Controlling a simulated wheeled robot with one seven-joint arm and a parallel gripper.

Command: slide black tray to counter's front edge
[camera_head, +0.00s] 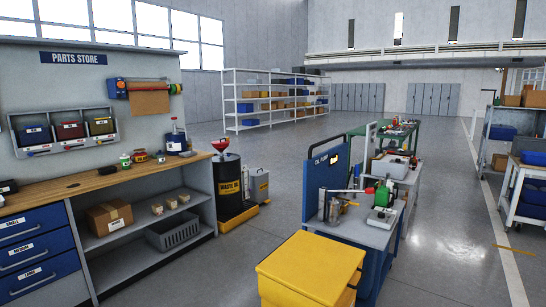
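The counter (110,180) has a wooden top and runs along the left side under the parts store wall. No clear black tray shows on it. A small dark object (8,187) sits at the left picture edge, partly cut off; I cannot tell if it is the black tray. A flat dark spot (73,185) lies on the wooden top. My gripper is not in view.
A yellow box-like unit (310,265) and a blue-panelled cart (375,232) stand right of centre. Floor between is clear.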

